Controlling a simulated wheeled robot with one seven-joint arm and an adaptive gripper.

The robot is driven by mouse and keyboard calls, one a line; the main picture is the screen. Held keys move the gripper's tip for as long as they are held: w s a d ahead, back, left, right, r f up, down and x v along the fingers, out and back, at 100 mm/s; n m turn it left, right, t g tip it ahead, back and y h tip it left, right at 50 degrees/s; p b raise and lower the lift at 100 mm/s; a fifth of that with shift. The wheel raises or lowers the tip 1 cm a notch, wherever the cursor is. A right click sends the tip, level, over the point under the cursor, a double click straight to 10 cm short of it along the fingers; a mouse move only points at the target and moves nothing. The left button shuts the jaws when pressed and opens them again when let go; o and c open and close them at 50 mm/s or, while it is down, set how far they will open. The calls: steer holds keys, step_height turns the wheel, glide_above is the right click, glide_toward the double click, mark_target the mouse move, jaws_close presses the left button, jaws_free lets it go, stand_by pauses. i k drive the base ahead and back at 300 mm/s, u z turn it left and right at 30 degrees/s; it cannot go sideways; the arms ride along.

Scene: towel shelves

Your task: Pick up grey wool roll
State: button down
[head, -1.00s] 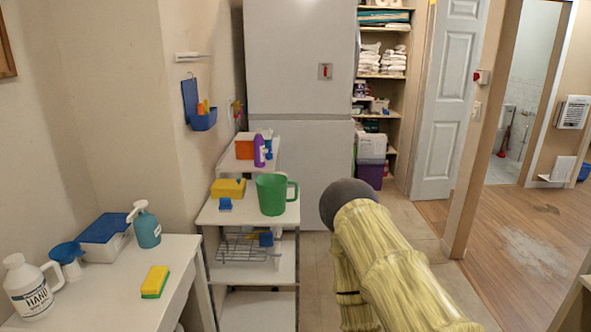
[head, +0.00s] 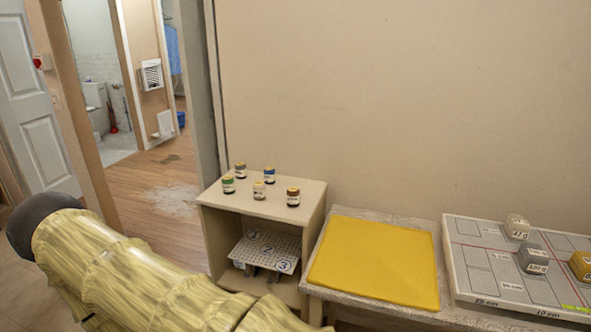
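I see no grey wool roll in the head view. My gripper is not in view. Only a part of my arm shows at the lower left, in a yellowish segmented cover with a dark grey rounded end. The arm hides part of the floor and the lower left of the small cabinet.
A small cabinet (head: 222,203) bears several small jars, with a numbered perforated board (head: 266,246) inside. To its right are a yellow mat (head: 375,262) on a table and a white marked board (head: 470,262) with labelled blocks. A doorway and open wooden floor (head: 150,235) lie left.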

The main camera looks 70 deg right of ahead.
mark_target(240, 168)
steer(key=z, duration=1.8)
